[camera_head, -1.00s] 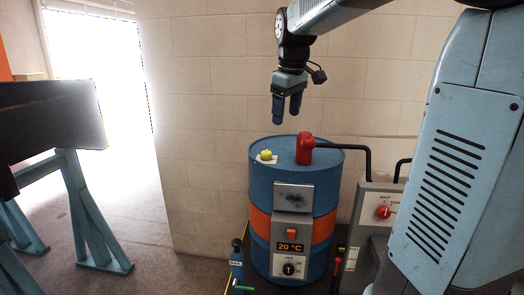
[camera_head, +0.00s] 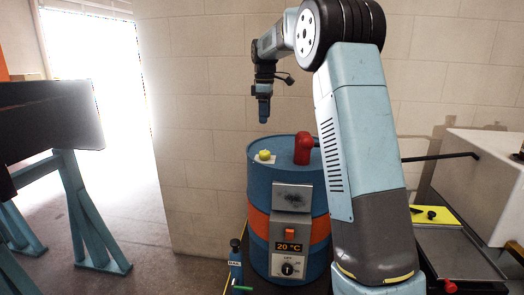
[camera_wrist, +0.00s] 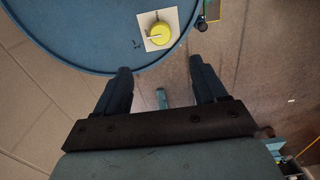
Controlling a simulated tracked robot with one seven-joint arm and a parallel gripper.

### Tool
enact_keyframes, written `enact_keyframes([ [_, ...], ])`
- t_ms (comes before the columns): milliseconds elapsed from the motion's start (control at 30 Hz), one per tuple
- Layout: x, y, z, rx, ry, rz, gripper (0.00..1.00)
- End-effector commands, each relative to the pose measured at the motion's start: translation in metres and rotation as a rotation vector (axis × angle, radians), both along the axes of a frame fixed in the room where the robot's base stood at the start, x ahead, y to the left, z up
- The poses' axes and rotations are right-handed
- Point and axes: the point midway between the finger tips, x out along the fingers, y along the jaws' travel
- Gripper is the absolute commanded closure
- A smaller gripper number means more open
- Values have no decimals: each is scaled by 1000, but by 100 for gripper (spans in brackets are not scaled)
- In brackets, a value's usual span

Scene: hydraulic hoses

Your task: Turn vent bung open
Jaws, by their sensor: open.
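The vent bung is a small yellow round cap (camera_head: 264,155) on a white square plate (camera_wrist: 147,41) on top of the blue drum (camera_head: 262,190). In the wrist view the yellow cap (camera_wrist: 159,33) shows a pale line across its face and lies beyond my fingertips, near the drum's rim. My gripper (camera_head: 263,118) hangs pointing down above the drum top, clear of the cap. In the wrist view my gripper (camera_wrist: 161,80) has its two dark fingers spread apart with nothing between them.
A red fitting (camera_head: 302,149) stands up on the drum top beside the cap. The drum front has a 20 °C display (camera_head: 289,247) and a dial. A light-blue stand (camera_head: 84,215) is farther left.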

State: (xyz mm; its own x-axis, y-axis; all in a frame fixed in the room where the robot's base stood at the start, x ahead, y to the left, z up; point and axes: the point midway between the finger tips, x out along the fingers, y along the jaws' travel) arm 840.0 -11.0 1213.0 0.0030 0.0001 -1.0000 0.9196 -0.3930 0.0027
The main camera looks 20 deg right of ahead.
Motion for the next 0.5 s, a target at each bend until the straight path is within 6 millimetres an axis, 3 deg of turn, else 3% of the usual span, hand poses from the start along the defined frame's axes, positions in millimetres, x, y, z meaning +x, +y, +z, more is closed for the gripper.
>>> enact_keyframes([
  [267,4,0,-20,0,7,11,29],
  [500,3,1,-62,0,7,11,29],
])
